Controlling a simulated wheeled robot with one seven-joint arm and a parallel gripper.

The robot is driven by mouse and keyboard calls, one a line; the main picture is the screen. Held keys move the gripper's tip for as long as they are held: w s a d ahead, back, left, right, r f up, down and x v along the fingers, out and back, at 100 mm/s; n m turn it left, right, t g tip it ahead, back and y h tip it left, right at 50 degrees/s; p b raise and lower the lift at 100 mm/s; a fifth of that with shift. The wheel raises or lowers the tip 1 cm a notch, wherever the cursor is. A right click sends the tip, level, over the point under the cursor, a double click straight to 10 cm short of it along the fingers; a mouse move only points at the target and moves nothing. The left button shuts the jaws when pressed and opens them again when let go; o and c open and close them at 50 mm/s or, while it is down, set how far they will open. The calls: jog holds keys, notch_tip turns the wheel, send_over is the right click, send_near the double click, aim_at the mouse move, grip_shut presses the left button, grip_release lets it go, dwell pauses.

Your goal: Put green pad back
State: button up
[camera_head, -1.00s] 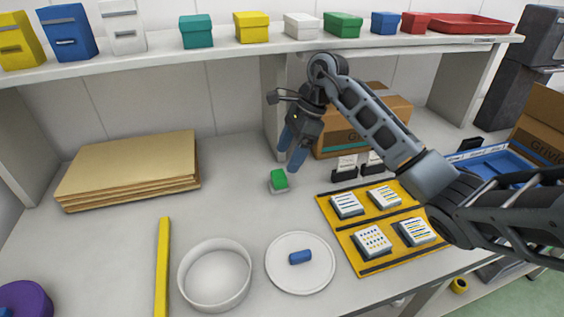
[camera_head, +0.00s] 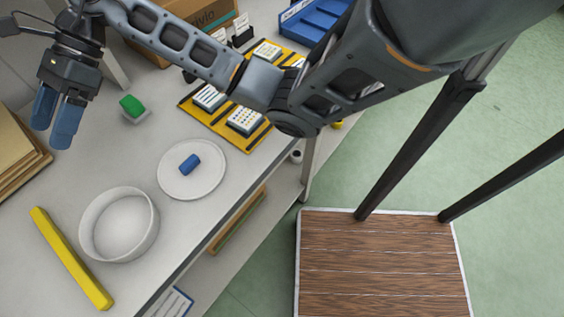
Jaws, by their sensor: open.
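A small green pad (camera_head: 131,104) sits on a light grey block (camera_head: 136,116) on the grey worktop, left of the yellow mat. My gripper (camera_head: 53,134) is at the upper left, to the left of the green pad and apart from it in the picture. Its two blue fingers point down with a narrow gap between them, and nothing shows in the gap. I cannot tell its exact height above the worktop.
A white bowl (camera_head: 90,233) and a yellow bar (camera_head: 70,258) lie nearer. The yellow mat (camera_head: 188,104) bears several patterned cards. Stacked brown boards (camera_head: 25,160) are at the left edge.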

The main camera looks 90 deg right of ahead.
jog(key=s+a+r+m+t+y, duration=0.1)
jog(key=s+a+r+y, duration=0.2)
jog(key=a, duration=0.4)
jog(key=s+a+r+m+t+y, duration=0.1)
jog(key=a+r+m+y, duration=0.2)
jog(key=a, duration=0.4)
jog(key=s+a+r+m+t+y, duration=0.4)
jog(key=s+m+t, duration=0.3)
jog(key=m+t, duration=0.35)
jog(key=s+d+f+m+g+h, duration=0.1)
jog(key=s+d+f+m+h, duration=0.2)
jog(key=s+m+h, duration=0.4)
jog(key=s+d+f+m+h, duration=0.4)
jog(key=s+f+m+h, duration=0.2)
jog(key=s+m, duration=0.5)
jog(key=s+d+f+m+g+h, duration=0.1)
jog(key=s+d+f+m+h, duration=0.3)
jog(key=m, duration=1.1)
jog(key=s+h, duration=0.3)
jog(key=s, duration=0.2)
jog(key=shift+f+g+h, duration=0.25)
jog(key=shift+g+h, duration=0.05)
jog(key=shift+g, duration=0.05)
